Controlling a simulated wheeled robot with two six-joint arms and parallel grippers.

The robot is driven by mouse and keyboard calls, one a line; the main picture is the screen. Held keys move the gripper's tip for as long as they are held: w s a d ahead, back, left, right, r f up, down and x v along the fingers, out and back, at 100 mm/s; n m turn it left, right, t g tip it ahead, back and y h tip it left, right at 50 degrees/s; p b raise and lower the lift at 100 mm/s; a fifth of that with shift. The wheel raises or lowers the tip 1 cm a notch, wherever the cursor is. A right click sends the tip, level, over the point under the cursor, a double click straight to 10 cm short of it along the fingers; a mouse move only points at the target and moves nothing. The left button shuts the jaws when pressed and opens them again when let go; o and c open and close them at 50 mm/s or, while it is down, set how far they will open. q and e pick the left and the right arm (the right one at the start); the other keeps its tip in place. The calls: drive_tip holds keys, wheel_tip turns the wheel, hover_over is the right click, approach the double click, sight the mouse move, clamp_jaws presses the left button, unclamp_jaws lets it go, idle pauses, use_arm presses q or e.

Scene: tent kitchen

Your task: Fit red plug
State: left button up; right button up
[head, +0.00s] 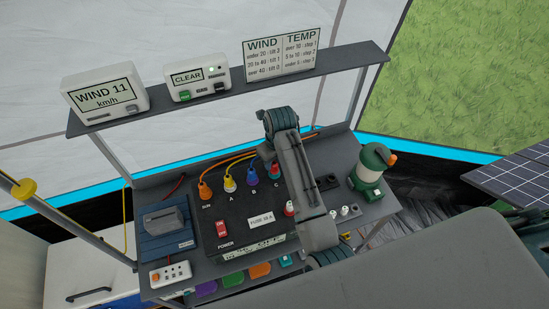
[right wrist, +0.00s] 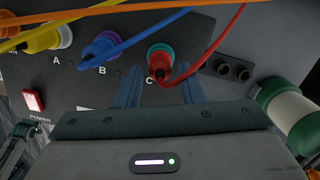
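The red plug (right wrist: 159,64) with its red cable is at the socket marked C on the dark power panel (head: 238,215); a teal ring shows around it. In the head view the red plug (head: 275,172) is partly hidden beside my right arm. My right gripper (right wrist: 160,88) is open, its two blue-grey fingers apart on either side below the plug. A gap shows between each finger and the plug; how deep the plug sits I cannot tell.
Orange (head: 204,190), yellow (head: 229,182) and blue (head: 253,175) plugs stand in a row left of the red one, cables crossing above. A green-white lantern (head: 371,170) stands at right. A shelf (head: 228,86) with displays hangs above. A power switch (head: 221,229) is on the panel.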

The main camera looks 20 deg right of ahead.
drive_tip(key=shift+o, duration=0.9)
